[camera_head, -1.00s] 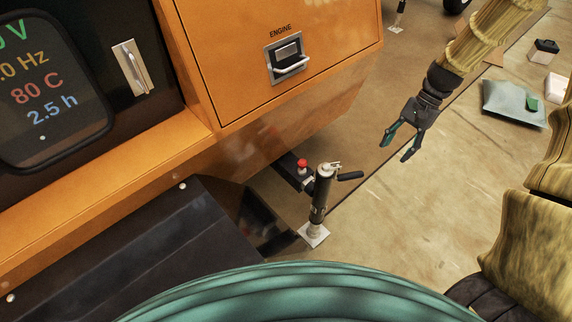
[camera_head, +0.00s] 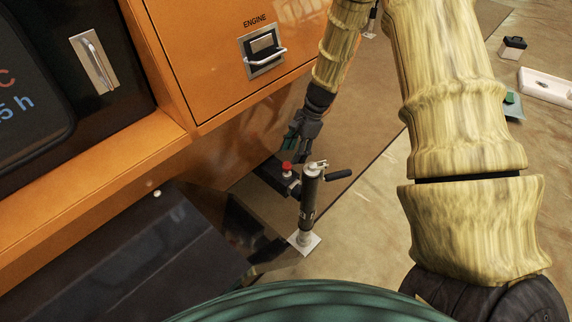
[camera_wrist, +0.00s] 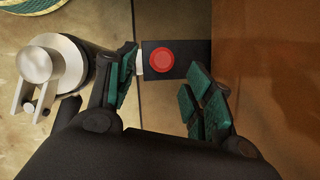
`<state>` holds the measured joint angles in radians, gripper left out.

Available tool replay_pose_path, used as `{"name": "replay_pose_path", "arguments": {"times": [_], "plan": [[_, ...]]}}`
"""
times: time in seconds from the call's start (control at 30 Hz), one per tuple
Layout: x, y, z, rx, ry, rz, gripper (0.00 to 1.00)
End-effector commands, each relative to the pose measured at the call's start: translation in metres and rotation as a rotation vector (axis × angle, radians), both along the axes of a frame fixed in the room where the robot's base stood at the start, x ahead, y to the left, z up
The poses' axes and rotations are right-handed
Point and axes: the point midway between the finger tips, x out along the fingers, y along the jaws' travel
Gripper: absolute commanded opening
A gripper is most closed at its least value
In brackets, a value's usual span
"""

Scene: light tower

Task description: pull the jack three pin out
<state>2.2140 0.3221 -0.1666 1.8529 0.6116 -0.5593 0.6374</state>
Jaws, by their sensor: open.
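The jack (camera_head: 311,198) stands upright on a pale foot plate beside the orange housing in the head view. A red-knobbed pin (camera_head: 286,169) sits on the dark bracket (camera_head: 270,177) just left of the jack's top. In the wrist view the red knob (camera_wrist: 162,60) shows from above, beyond and between my open fingers. My gripper (camera_head: 296,148) is open above and behind the pin in the head view, apparently empty. The jack's metal top (camera_wrist: 52,65) is left of my gripper in the wrist view. I cannot tell whether a finger touches the pin.
The orange housing with the ENGINE panel (camera_head: 228,60) stands close to my gripper, filling the right of the wrist view. The jack's crank handle (camera_head: 339,174) sticks out to the right. Open floor (camera_head: 365,215) lies right of the jack.

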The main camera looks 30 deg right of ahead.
Motion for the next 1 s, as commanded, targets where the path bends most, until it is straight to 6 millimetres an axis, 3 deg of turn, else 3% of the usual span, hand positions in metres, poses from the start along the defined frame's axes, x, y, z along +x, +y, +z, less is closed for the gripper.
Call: {"name": "replay_pose_path", "arguments": {"times": [0.1, 0.3, 0.77, 1.0], "plan": [[-0.001, 0.007, -0.019, 0.001, 0.002, 0.001, 0.52], [-0.001, 0.015, -0.039, 0.000, 0.000, 0.000, 0.52], [-0.001, 0.018, -0.046, 0.000, -0.001, 0.001, 0.52], [-0.001, 0.018, -0.046, 0.000, 0.000, 0.000, 0.08]]}}
